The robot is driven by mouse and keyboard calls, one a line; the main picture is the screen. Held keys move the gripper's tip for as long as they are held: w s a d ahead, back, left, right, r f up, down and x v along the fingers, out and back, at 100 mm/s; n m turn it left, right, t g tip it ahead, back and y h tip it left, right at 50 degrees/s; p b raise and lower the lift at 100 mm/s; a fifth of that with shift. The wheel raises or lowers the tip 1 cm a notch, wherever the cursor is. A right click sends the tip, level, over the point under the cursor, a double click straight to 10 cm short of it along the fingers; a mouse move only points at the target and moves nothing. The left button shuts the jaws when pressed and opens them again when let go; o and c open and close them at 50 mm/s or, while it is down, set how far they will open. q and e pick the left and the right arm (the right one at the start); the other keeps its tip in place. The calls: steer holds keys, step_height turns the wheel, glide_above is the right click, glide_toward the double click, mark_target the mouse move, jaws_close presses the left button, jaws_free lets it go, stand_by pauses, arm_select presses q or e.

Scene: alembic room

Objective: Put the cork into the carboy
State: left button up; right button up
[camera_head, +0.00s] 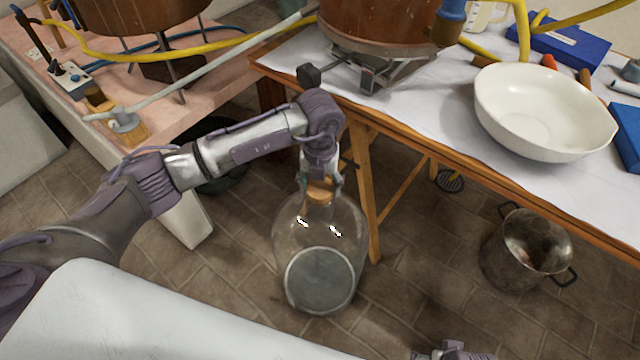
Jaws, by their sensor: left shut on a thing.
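The carboy (322,235) is a large clear glass jug standing upright on the tiled floor, in front of the table. The cork (320,190) is a brown stopper at the carboy's mouth. My left gripper (320,178) points down over the mouth and is shut on the cork. How deep the cork sits in the neck I cannot tell, as the fingers partly cover it. Only a small part of my right arm (453,351) shows at the bottom edge; its fingers cannot be made out.
A table with a white cloth (440,85) stands behind the carboy, its wooden leg (366,205) close to the right. It bears a white bowl (545,110) and a copper vessel (380,25). A metal pot (524,250) stands on the floor at the right.

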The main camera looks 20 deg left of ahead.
steer(key=shift+w+r, duration=0.1)
steer(key=shift+r, duration=0.2)
arm_select(q)
steer(key=o, duration=1.1)
steer(key=shift+f, duration=0.1)
arm_select(e)
steer(key=shift+f, duration=0.15)
arm_select(q)
steer(key=shift+o, duration=0.5)
steer(key=shift+r, duration=0.25)
